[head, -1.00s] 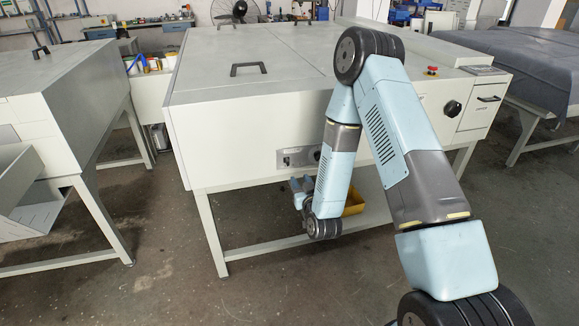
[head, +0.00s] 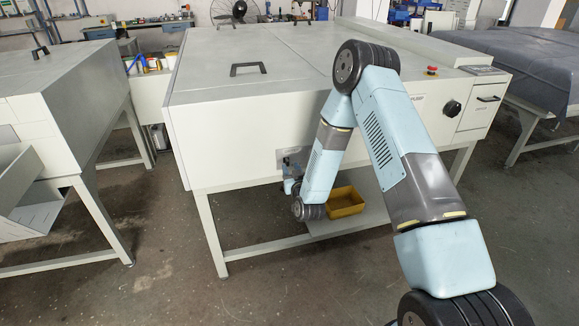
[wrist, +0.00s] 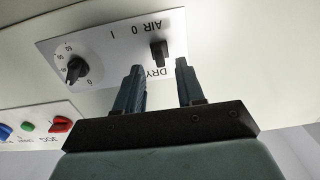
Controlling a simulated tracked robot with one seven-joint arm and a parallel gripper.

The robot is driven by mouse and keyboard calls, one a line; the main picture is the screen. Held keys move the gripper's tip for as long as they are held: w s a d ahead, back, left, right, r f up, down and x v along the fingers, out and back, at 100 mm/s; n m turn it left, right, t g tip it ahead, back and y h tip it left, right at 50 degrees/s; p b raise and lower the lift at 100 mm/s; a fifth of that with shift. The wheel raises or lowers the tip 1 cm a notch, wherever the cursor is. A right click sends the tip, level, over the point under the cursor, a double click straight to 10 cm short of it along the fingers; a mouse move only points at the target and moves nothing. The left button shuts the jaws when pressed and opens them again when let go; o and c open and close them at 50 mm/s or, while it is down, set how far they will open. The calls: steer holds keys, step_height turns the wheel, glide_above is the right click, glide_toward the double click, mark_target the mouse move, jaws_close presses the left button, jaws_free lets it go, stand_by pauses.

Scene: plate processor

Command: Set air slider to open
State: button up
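The air slider is a small dark knob (wrist: 159,50) on a pale control panel (wrist: 100,42), between the "AIR" and "DRY" lettering, which appears upside down in the wrist view. My gripper (wrist: 159,64) is open and empty, with one finger on each side of the knob's line. The fingertips sit just short of the knob or near it; contact cannot be told. In the head view the panel (head: 283,153) is on the front of the white machine, and my gripper (head: 290,172) is in front of it, covering much of it.
A dark rotary dial (wrist: 76,68) sits left of the slider. Red, green and blue buttons (wrist: 28,127) are on another panel at the lower left. A yellow bin (head: 345,202) stands on the shelf under the machine (head: 230,130). Another machine (head: 60,85) stands at left.

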mark_target(287, 162)
steer(key=shift+x, duration=1.45)
steer(key=shift+c, duration=0.4)
jaws_close()
